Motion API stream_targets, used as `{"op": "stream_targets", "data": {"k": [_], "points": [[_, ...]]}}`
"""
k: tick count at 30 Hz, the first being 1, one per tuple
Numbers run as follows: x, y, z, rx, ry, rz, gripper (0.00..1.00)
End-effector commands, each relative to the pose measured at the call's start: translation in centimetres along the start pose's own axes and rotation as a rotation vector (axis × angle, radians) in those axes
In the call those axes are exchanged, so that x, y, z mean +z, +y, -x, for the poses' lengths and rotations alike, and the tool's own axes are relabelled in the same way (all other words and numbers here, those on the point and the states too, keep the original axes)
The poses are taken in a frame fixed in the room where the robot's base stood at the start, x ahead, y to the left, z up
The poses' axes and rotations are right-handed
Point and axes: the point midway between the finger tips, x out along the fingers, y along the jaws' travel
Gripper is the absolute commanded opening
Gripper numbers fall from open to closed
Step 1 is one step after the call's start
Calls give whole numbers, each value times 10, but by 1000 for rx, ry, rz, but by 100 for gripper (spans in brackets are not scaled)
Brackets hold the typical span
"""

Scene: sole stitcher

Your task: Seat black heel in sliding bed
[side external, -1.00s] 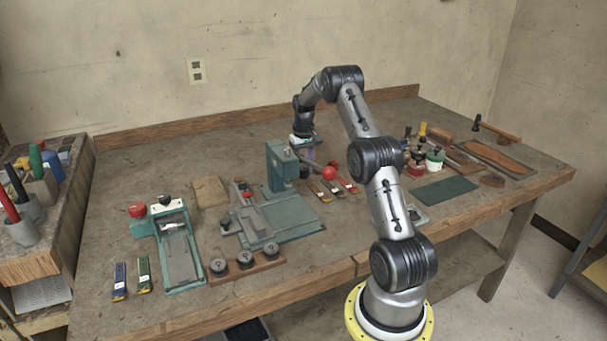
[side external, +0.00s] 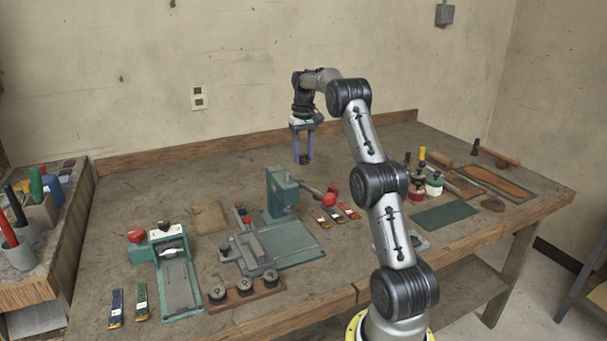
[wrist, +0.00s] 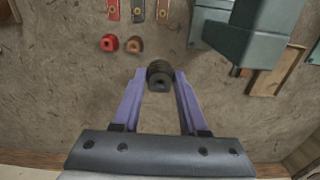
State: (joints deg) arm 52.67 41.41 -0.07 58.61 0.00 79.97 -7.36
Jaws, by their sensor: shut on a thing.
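My gripper (side external: 303,160) has two purple fingers and hangs above the bench at the back, behind the green machine. It is shut on a black, ribbed, round heel (wrist: 160,73), which sits between the fingertips with a hole in its near face. The heel also shows as a small dark piece (side external: 304,157) in the side view, clear of the bench. The green machine (side external: 281,193) has a post and a grey bed (side external: 252,249) on its front left. In the wrist view, part of the green machine (wrist: 245,35) is at the upper right.
A red piece (wrist: 109,43) and a brown piece (wrist: 134,45) lie ahead of the heel. Several thread cards (side external: 335,213) lie right of the machine. A second green device (side external: 158,247) stands at left, and a wooden holder (side external: 245,292) with round pieces is in front.

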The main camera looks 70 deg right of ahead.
Motion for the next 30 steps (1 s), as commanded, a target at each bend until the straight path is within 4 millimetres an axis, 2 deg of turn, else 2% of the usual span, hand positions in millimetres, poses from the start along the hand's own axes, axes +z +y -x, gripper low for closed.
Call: {"op": "stream_targets", "data": {"k": [3, 22, 30], "points": [[-1, 0, 20, 0, 2, 0, 0], [0, 0, 89, 0, 2, 0, 0], [10, -45, 92, 0, -2, 5, 0]]}}
